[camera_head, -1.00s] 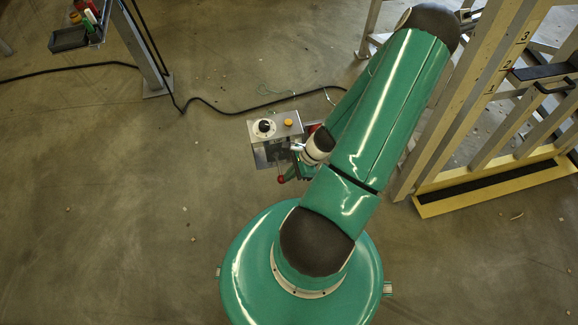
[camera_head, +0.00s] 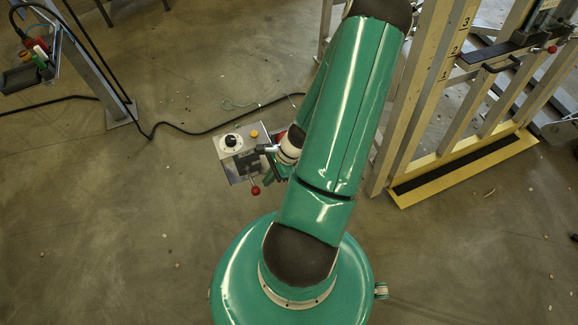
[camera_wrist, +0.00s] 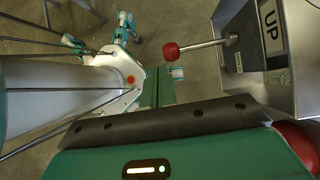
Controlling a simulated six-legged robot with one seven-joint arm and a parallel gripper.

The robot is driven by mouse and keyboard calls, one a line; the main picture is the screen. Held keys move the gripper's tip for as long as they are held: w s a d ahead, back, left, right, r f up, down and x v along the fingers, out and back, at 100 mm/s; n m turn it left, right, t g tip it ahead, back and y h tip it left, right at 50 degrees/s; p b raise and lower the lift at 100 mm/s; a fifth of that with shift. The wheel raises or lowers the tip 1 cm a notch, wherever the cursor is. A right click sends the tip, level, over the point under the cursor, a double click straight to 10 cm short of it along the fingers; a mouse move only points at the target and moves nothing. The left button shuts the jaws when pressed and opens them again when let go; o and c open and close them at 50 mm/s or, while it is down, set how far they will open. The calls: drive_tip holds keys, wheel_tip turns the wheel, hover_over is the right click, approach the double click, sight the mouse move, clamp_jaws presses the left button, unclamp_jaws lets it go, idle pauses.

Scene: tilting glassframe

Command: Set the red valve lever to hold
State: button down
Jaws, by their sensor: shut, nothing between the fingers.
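The red valve lever has a red ball knob (camera_head: 255,190) on a short metal shaft, at the lower front of a grey control box (camera_head: 226,158). My gripper (camera_head: 264,149) is shut and empty at the right side of the box, above and apart from the knob in the head view. In the wrist view a dark bar and green housing of mine fill the bottom.
The box also carries a black dial (camera_head: 231,141) and a yellow button (camera_head: 253,134). A black cable (camera_head: 205,128) crosses the floor behind. A yellow-based frame (camera_head: 465,168) stands right, and a post with a tray (camera_head: 22,78) stands upper left. Floor left of the box is clear.

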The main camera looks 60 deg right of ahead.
drive_tip(key=s+a+v, duration=0.1)
drive_tip(key=s+v, duration=0.1)
drive_tip(key=v, duration=0.8)
drive_tip(key=shift+a, duration=0.2)
drive_tip(key=w+a+r+n+g+h, duration=0.1)
drive_tip(key=w+a+r+n, duration=0.25)
drive_tip(key=r, duration=0.25)
drive_tip(key=w+a+r+n+h, duration=0.2)
drive_tip(key=w+r+n, duration=0.1)
drive_tip(key=r+n, duration=0.25)
drive_tip(key=w+a+r+n+g+h, duration=0.1)
drive_tip(key=w+a+r+n, duration=0.25)
drive_tip(key=r, duration=0.25)
drive_tip(key=s+a+r+n+t+h, duration=0.1)
drive_tip(key=a+r+n+t, duration=0.3)
drive_tip(key=a+r+n, duration=0.8)
drive_tip(key=s+a+r, duration=0.1)
drive_tip(key=a+r, duration=0.2)
drive_tip(key=r, duration=0.2)
drive_tip(key=shift+r+h, duration=0.3)
drive_tip(key=shift+h, duration=0.1)
drive_tip(key=shift+s+d, duration=0.1)
